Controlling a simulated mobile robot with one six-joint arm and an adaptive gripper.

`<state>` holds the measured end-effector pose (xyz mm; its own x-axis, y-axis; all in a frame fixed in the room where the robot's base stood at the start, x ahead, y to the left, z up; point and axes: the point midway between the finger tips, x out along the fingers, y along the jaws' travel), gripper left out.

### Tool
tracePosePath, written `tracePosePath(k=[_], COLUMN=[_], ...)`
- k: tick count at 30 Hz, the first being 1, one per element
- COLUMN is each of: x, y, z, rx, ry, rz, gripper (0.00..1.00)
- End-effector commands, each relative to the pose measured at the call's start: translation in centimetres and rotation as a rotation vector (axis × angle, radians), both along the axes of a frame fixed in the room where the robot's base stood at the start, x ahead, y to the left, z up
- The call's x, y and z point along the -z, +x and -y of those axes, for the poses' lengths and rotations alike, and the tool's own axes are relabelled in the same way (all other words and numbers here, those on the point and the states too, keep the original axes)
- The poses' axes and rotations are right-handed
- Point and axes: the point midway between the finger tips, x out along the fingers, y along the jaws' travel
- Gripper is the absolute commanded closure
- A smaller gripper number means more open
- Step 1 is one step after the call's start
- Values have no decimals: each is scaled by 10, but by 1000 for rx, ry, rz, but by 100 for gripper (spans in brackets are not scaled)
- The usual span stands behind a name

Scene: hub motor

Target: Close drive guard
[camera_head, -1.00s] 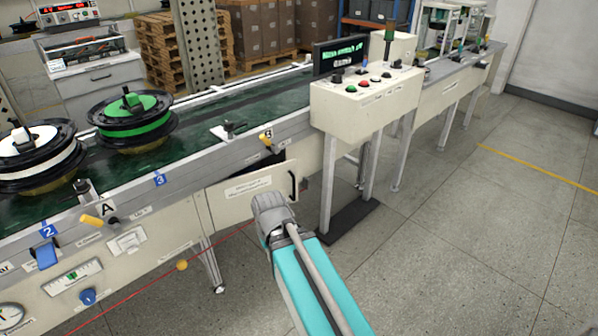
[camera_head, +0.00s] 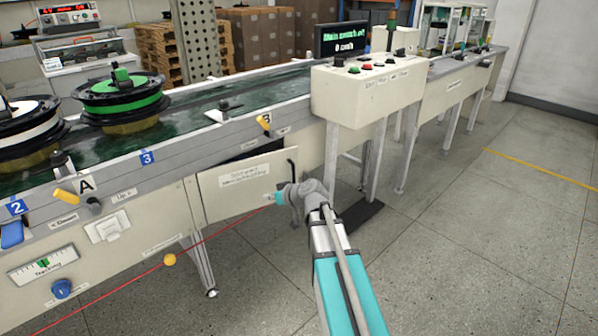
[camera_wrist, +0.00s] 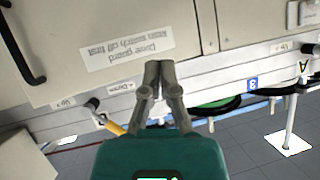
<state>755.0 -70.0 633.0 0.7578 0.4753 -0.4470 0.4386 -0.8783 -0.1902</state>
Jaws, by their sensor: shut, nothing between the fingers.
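The drive guard (camera_head: 235,187) is a cream panel with a printed label and a black handle (camera_head: 292,168) near its right edge. It stands ajar on the conveyor's front, with a dark gap above it and its right side swung outward. My gripper (camera_head: 269,197) is at the outer face of the guard, below and left of the handle. In the wrist view, which is upside down, the shut, empty fingers (camera_wrist: 158,64) overlap the guard (camera_wrist: 100,65) beside its label. The handle (camera_wrist: 22,45) is at upper left there. I cannot tell whether the fingertips touch the panel.
A control box on legs (camera_head: 365,92) stands just right of the guard, its screen (camera_head: 341,38) reading main switch off. A red cord (camera_head: 215,236) with a yellow ball (camera_head: 169,259) runs below the guard. Floor (camera_head: 450,250) at right is clear.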

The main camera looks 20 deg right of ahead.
Motion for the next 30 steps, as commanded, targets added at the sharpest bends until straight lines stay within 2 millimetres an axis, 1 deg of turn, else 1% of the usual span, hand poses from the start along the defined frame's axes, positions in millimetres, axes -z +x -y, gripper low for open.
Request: tracePosePath(k=[1,5,6,8,9,12,15,18,21,30], x=[11,11,12,12,12,13,13,13,12,10], y=[13,35,40,47,50,56,59,59,59,59], z=[19,64,79,101,116,148,171,186,193,194], rx=[29,114,145,191,222,294,348,384,401,403], ry=[6,6,3,-2,-8,-23,-35,-46,-49,-50], rz=[60,219,264,323,358,427,472,496,507,509], gripper=[100,100,100,100,100,100,100,100,100,100])
